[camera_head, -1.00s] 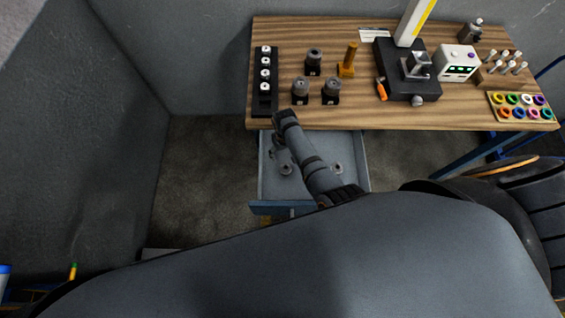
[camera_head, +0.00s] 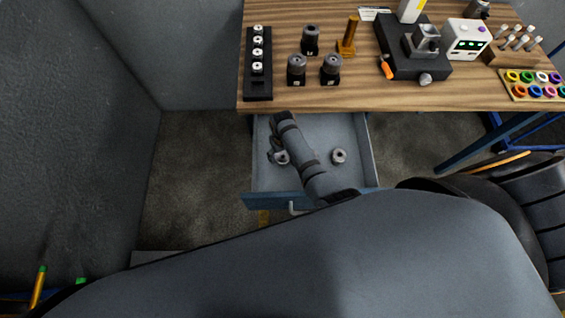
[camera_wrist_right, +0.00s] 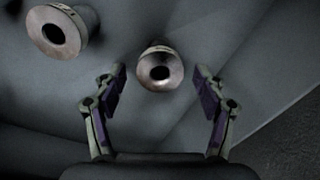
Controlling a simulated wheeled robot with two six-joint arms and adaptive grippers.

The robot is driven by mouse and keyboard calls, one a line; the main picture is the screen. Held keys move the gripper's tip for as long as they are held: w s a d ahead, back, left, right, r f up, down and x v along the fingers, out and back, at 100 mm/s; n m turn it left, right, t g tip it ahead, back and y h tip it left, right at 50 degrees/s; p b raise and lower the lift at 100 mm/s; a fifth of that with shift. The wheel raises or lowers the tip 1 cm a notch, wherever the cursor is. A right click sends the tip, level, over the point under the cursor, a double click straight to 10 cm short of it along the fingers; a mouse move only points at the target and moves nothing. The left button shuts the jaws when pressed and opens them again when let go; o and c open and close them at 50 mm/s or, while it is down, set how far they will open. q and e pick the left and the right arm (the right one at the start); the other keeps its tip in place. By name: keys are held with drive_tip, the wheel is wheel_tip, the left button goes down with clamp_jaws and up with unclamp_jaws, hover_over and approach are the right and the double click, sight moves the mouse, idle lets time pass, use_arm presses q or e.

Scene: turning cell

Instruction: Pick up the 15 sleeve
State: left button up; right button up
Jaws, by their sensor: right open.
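Two grey flanged metal sleeves lie in the open drawer (camera_head: 320,135). One sleeve (camera_head: 339,156) sits in the drawer's middle right; the other (camera_head: 282,158) is at the left, partly hidden by my right gripper (camera_head: 273,154). In the right wrist view, one sleeve (camera_wrist_right: 158,68) is ahead of and between the fingertips of my open, empty right gripper (camera_wrist_right: 159,84), and I see no contact. A second sleeve (camera_wrist_right: 62,30) is at upper left, with a marking too small to read. I cannot tell which is the 15 sleeve. My left gripper is out of view.
The wooden bench (camera_head: 300,104) stands above and behind the drawer, with a black rack (camera_head: 258,85), several dark holders and a measuring stand (camera_head: 412,62). The drawer front (camera_head: 270,201) and side walls border the gripper's space. The drawer's right side is clear around the sleeve.

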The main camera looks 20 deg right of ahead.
drive_tip(key=shift+f, duration=0.15)
drive_tip(key=shift+c, duration=0.3)
drive_tip(key=shift+c, duration=1.2)
clamp_jaws()
